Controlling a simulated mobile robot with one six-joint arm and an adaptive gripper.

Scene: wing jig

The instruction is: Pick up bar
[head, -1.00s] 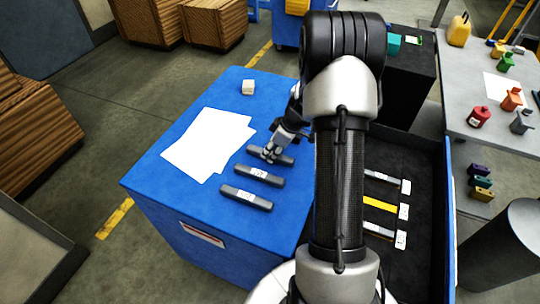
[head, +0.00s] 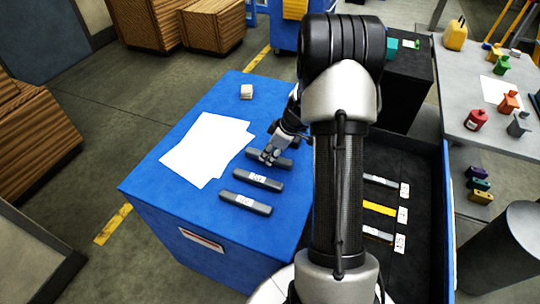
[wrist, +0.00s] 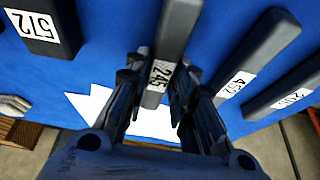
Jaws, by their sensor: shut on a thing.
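I cannot tell whether the held bar is off the table.
White papers (head: 208,148) and a small pale block (head: 246,92) lie on the blue table (head: 160,190). To the right, a dark tray (head: 400,275) holds labelled strips, one yellow. My arm hides part of the space between. A grey table (head: 480,135) with coloured parts stands beyond.

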